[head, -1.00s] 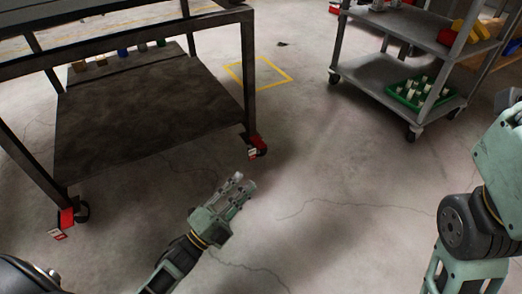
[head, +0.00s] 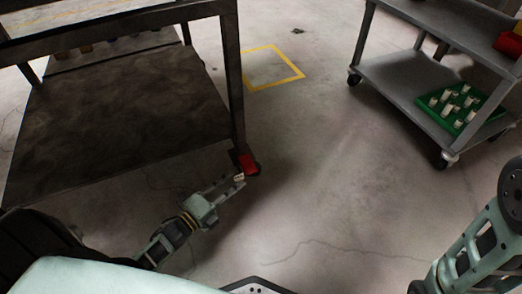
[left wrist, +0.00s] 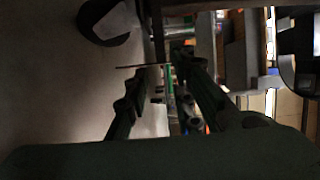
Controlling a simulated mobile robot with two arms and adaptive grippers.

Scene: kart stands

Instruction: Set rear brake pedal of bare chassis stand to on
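A dark metal stand (head: 232,80) fills the left of the head view, with a bare lower shelf (head: 120,115). A red brake pedal (head: 249,164) sits at the foot of its near right leg, by a caster. My left gripper (head: 236,183) is low over the floor, its fingertips just in front of the pedal; contact cannot be told. In the left wrist view its two fingers (left wrist: 165,72) stand apart. A thin plate edge (left wrist: 143,66) shows at the fingertips, beside a dark caster wheel (left wrist: 106,20). My right gripper is out of view.
A grey cart (head: 405,75) stands at the right, with a green tray (head: 437,108) of pale pegs on its lower shelf. A yellow floor square (head: 272,84) lies between stand and cart. The concrete floor between them is clear.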

